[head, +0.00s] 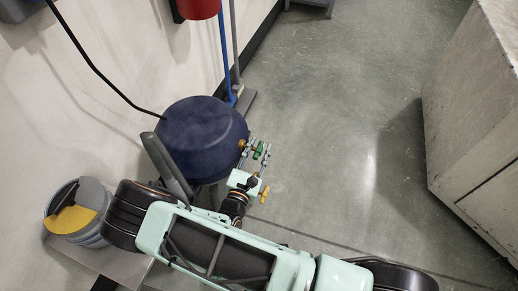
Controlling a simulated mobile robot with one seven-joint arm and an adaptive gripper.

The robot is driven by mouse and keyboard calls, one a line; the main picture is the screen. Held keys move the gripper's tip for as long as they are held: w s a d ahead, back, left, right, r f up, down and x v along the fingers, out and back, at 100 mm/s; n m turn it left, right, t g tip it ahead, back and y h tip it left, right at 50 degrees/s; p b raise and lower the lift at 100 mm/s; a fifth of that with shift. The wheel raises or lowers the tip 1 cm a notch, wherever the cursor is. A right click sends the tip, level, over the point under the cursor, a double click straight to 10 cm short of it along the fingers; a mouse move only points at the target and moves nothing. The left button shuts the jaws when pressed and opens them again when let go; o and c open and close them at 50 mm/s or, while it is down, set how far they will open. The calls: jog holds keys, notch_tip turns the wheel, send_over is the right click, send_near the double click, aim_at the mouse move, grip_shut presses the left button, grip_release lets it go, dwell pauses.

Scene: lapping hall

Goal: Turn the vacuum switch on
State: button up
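The vacuum (200,135) looks like a dark blue rounded drum beside the wall, left of centre in the head view. A black cable runs from near its top left up along the wall. I cannot make out its switch; no switch shows on the visible surface. My gripper (256,148) is close to the drum's right side, with its small tips pointing up the picture. I cannot tell whether it touches the drum. The fingers are too small to tell whether they are open or shut. My arm covers the area below the drum.
A bin with grey and yellow contents (75,212) stands at the lower left. A blue pole (224,55) leans by the wall behind the drum, below a red object (197,8). A large pale cabinet (475,130) stands at right. The grey floor between is clear.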

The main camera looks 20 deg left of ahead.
grip_shut()
jog(key=shift+r+p, duration=0.15)
jog(key=shift+p, duration=0.3)
jog(key=p, duration=0.1)
jog(key=g+p, duration=0.1)
jog(key=p, duration=0.1)
jog(key=shift+r+g, duration=0.25)
jog(key=shift+g, duration=0.05)
jog(key=g+p, duration=0.3)
jog(key=p, duration=0.3)
jog(key=g+p, duration=0.1)
jog(key=p, duration=0.1)
jog(key=g+p, duration=0.1)
jog(key=g, duration=0.1)
jog(key=shift+f+p, duration=0.3)
jog(key=shift+p, duration=0.05)
jog(key=shift+s+f+g+y+p, duration=0.1)
jog(key=shift+f+g+y+p, duration=0.15)
jog(key=shift+g, duration=0.7)
jog(key=shift+s+f+g+y+p, duration=0.1)
jog(key=shift+g+y+p, duration=0.1)
jog(key=shift+g, duration=0.75)
